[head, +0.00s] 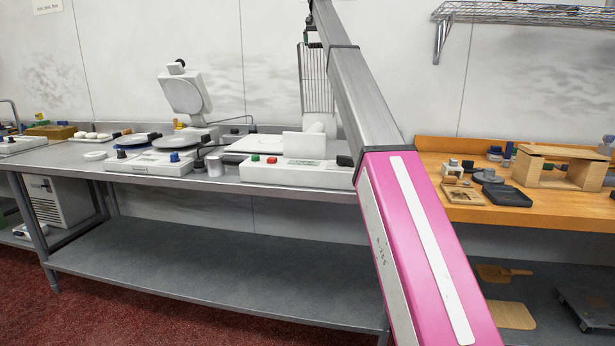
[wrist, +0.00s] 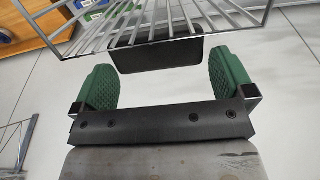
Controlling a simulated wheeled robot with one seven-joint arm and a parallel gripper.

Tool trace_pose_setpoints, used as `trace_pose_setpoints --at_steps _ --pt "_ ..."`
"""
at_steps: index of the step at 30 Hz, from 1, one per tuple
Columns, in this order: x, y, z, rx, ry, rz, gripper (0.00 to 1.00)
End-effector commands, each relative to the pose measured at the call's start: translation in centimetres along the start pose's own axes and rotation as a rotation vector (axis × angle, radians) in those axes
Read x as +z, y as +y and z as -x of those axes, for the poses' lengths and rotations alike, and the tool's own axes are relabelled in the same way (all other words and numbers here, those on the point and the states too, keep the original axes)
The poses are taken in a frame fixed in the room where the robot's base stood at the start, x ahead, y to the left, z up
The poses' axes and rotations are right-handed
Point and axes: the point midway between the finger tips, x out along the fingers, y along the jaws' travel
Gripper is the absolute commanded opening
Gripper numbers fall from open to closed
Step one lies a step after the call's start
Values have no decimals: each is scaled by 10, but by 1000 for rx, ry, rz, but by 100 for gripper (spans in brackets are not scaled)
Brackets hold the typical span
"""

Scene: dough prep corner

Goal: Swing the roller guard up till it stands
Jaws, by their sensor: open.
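The roller guard (head: 316,80) is a wire grille above the white dough machine (head: 298,172) on the steel table. It looks close to upright in the head view, partly hidden by my arm. In the wrist view its wires (wrist: 185,20) cross the top, with a dark bar-like handle (wrist: 160,55) at its near edge. My gripper (wrist: 168,72) is open, its green pads at either side of the handle with gaps between. I cannot tell whether anything touches. In the head view my gripper is mostly hidden or too small to make out at the guard's top.
The steel table (head: 225,186) carries a white press (head: 184,95) and several small items left of the machine. A wooden bench (head: 460,212) with tools and a small wooden stand (head: 556,168) is at right. A wire shelf (head: 530,14) hangs on the wall at upper right.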

Motion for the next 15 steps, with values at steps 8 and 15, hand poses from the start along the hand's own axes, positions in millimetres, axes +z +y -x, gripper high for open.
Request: trace_pose_setpoints --at_steps 8,15 --pt "5 0 24 0 -1 0 100" --pt "10 0 44 0 0 0 100"
